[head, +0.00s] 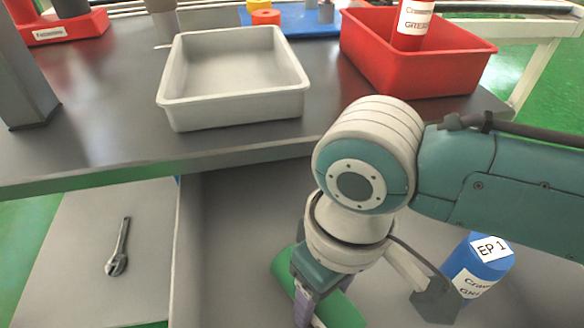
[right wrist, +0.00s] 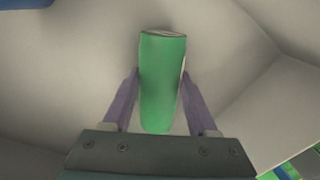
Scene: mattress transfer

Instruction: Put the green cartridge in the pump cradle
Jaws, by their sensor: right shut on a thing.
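The green cartridge (head: 343,312) is low in the middle of the head view, partly covered by my right gripper (head: 308,298). My right gripper is shut on it. In the right wrist view the green cartridge (right wrist: 161,85) sits between the two purple fingers (right wrist: 160,100), its far end sticking out past the fingertips. A red holder with a pale label (head: 62,33) stands at the top left of the bench; I cannot tell whether it is the pump cradle. My left gripper is not in view.
An empty pale tray (head: 235,104) stands at the bench's front. A red bin (head: 420,70) holds a red cartridge (head: 413,22). A blue cartridge (head: 480,262) is low right, beside my right arm. A wrench (head: 119,250) lies on the lower surface at left.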

